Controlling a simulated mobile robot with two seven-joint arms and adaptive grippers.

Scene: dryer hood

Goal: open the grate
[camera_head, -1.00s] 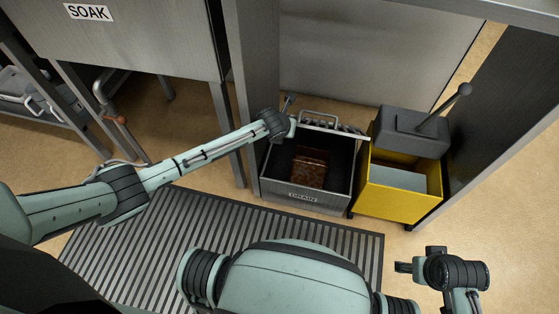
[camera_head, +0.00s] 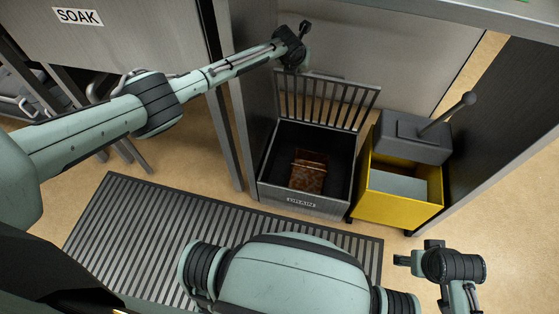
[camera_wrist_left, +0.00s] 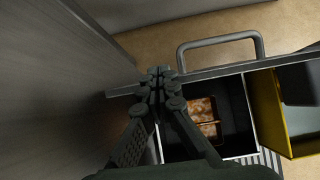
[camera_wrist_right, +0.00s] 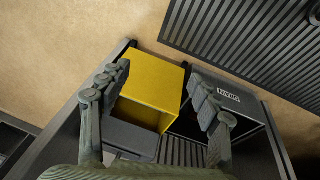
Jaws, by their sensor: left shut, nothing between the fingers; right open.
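The grate (camera_head: 328,102), a dark barred panel, stands raised along the back edge of the DRAIN box (camera_head: 318,205), whose inside is uncovered. In the left wrist view the grate's edge (camera_wrist_left: 225,70) shows as a thin bar, with its loop handle (camera_wrist_left: 222,42) on the far side. My left gripper (camera_head: 305,28) is shut and empty, above the grate's upper left corner; its fingertips (camera_wrist_left: 160,74) appear close to the edge, but contact is unclear. My right gripper (camera_head: 405,260) is open and empty at the lower right, away from the grate; its spread fingers show in the right wrist view (camera_wrist_right: 162,82).
A rusty brown block (camera_head: 308,170) lies inside the box. A yellow bin (camera_head: 400,205) with a grey lever top (camera_head: 412,138) stands right of it. A slatted floor mat (camera_head: 150,225) lies in front. Metal posts and walls flank the box closely.

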